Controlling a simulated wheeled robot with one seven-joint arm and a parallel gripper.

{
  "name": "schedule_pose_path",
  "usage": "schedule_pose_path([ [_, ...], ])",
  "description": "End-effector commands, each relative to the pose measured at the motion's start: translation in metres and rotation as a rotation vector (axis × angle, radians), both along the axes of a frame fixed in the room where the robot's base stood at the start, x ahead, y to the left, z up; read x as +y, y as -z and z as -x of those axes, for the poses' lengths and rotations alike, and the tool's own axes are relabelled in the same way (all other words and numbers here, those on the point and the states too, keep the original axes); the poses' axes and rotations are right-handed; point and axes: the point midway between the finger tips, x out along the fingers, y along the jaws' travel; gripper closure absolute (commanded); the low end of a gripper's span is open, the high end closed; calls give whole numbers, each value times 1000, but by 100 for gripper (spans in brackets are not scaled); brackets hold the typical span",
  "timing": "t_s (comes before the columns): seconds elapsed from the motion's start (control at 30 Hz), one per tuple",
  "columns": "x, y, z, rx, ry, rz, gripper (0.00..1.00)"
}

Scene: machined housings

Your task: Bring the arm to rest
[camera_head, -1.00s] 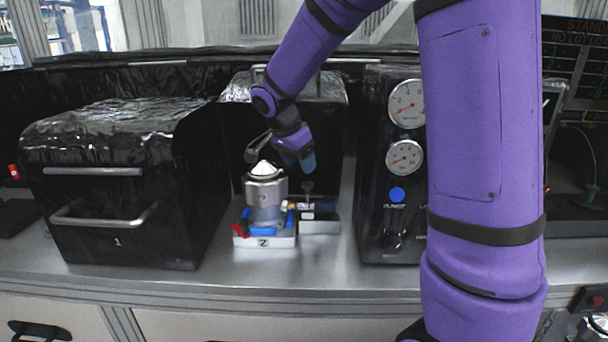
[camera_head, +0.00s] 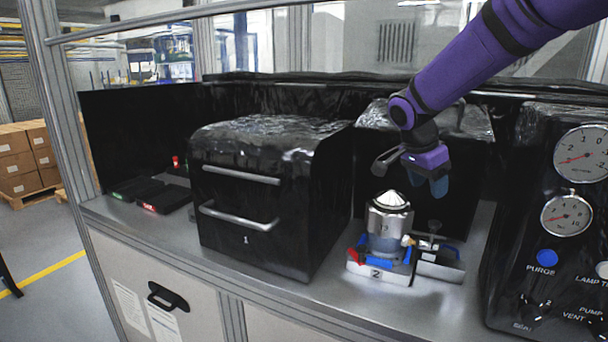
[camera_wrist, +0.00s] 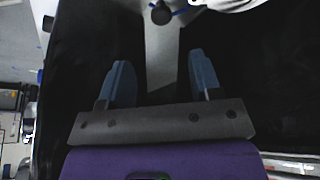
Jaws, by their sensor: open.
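My purple arm (camera_head: 470,62) reaches in from the upper right in the head view. My gripper (camera_head: 430,186) hangs above and behind the housing fixture, with blue fingertips pointing down. In the wrist view my gripper (camera_wrist: 160,82) shows two blue fingers spread wide, with nothing held between them. A silver machined housing with a cone top (camera_head: 389,215) stands upright on a fixture marked 2 (camera_head: 378,274), which has blue and red parts. The gripper appears apart from the housing.
A black box marked 1 (camera_head: 265,200) with two bar handles stands left of the fixture. A black gauge panel (camera_head: 520,240) stands to the right. A small clamp block (camera_head: 440,262) sits beside the fixture. Bare bench (camera_head: 330,290) shows in front.

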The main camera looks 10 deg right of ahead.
Motion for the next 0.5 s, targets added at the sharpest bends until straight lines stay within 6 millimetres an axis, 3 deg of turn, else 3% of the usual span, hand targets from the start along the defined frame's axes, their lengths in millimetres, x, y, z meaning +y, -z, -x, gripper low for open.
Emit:
schedule_pose_path([
  [0.17, 5, -19, 28, 8, -119, -24, 42],
  [0.5, 20, -53, 112, 22, -504, -68, 42],
])
